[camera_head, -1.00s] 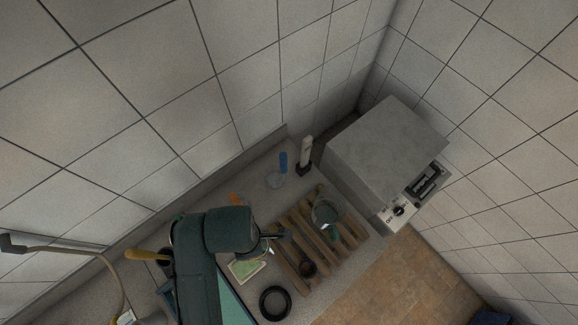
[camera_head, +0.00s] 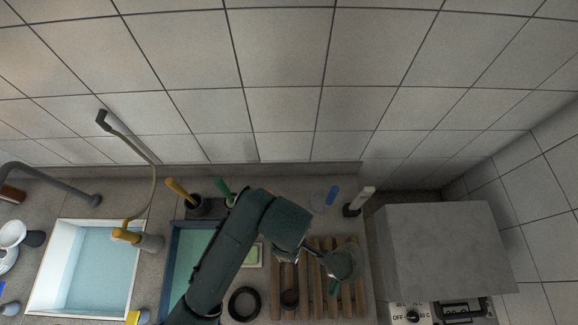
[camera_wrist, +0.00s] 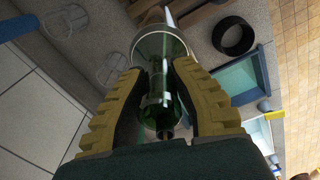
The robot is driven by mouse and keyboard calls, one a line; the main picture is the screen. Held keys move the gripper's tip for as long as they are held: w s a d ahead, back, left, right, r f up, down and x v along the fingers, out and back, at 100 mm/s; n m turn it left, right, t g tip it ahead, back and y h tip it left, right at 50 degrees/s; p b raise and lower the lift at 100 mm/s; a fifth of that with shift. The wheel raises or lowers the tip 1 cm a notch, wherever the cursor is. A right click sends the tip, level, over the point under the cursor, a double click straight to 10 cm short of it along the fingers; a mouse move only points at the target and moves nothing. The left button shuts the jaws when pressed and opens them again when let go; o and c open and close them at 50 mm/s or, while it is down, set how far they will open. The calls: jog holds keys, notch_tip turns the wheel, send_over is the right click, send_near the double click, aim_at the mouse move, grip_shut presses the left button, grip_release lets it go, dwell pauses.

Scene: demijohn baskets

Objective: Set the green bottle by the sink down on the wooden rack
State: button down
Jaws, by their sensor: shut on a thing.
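In the wrist view my gripper (camera_wrist: 162,110), with yellow ridged fingers, is shut on the dark green bottle (camera_wrist: 158,95). The bottle lies between both fingers, and a round pale rim (camera_wrist: 160,45) shows behind it.
A black ring (camera_head: 231,304) lies on the counter left of the rack. The oven-like grey box (camera_head: 445,250) stands to the right. A white-rimmed sink (camera_head: 40,260) is far left.

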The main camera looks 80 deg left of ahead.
jog(key=shift+r+n, duration=0.1)
jog(key=shift+n, duration=0.5)
jog(key=shift+f+b, duration=1.1)
jog(key=shift+f, duration=2.4)
jog(key=c, duration=0.9)
grip_release()
jog(key=shift+c, duration=0.2)
jog(key=shift+f, duration=0.1)
notch_tip(320, 180, up, 12)
jog(key=shift+r, duration=0.1)
